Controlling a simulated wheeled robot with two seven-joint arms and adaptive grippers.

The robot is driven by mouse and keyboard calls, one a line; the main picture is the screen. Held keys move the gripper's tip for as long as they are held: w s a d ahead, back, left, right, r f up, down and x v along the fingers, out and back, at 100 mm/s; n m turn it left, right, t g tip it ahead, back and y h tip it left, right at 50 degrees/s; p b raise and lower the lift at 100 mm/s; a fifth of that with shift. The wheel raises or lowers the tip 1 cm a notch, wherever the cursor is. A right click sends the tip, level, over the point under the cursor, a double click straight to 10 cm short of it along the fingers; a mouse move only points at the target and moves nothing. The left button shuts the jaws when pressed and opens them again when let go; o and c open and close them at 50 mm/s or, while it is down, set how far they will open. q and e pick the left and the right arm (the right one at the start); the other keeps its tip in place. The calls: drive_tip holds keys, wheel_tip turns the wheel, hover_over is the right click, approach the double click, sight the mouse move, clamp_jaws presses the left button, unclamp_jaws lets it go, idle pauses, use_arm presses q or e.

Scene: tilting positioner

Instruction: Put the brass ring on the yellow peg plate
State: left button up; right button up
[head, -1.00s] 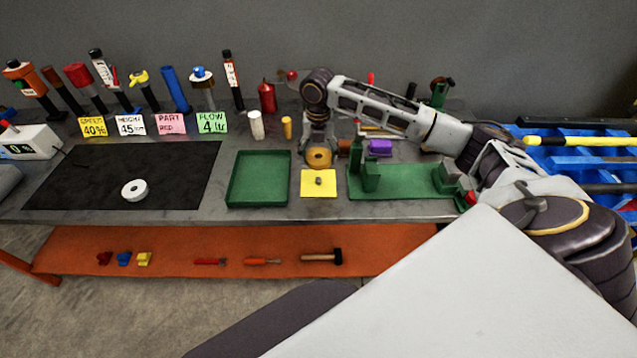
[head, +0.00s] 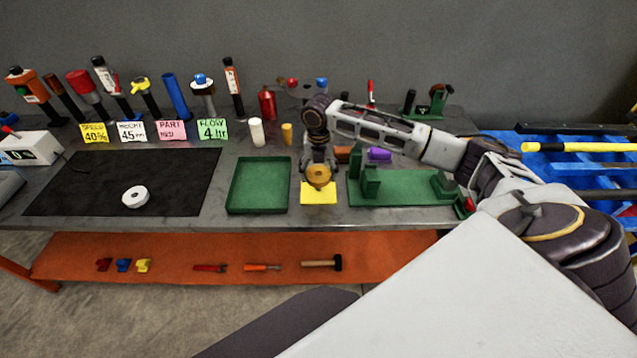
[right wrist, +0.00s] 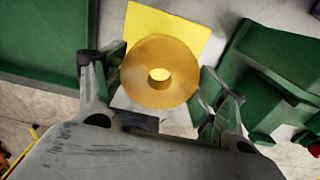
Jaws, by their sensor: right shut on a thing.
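The brass ring (head: 319,175) is held by my right gripper (head: 318,168), with a finger on either side of it. In the right wrist view the brass ring (right wrist: 160,74) sits between the fingers of the right gripper (right wrist: 160,88), and yellow shows through its hole. The yellow peg plate (head: 318,197) lies on the bench below the ring; it also shows in the right wrist view (right wrist: 185,32). The ring covers the back part of the plate and hides the peg in the head view. I cannot tell whether the ring touches the plate. My left gripper is not in view.
A green tray (head: 258,207) lies left of the plate, and a green fixture (head: 405,198) stands close on the right. A white ring (head: 135,197) lies on the black mat (head: 75,190). Tools and bottles stand along the back.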

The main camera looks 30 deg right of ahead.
drive_tip(key=shift+f, duration=0.1)
idle(0.3)
drive_tip(key=shift+f, duration=2.4)
drive_tip(key=shift+f, duration=0.1)
drive_tip(key=o, duration=1.6)
drive_tip(key=shift+r+b, duration=0.35)
drive_tip(key=shift+r, duration=5.7)
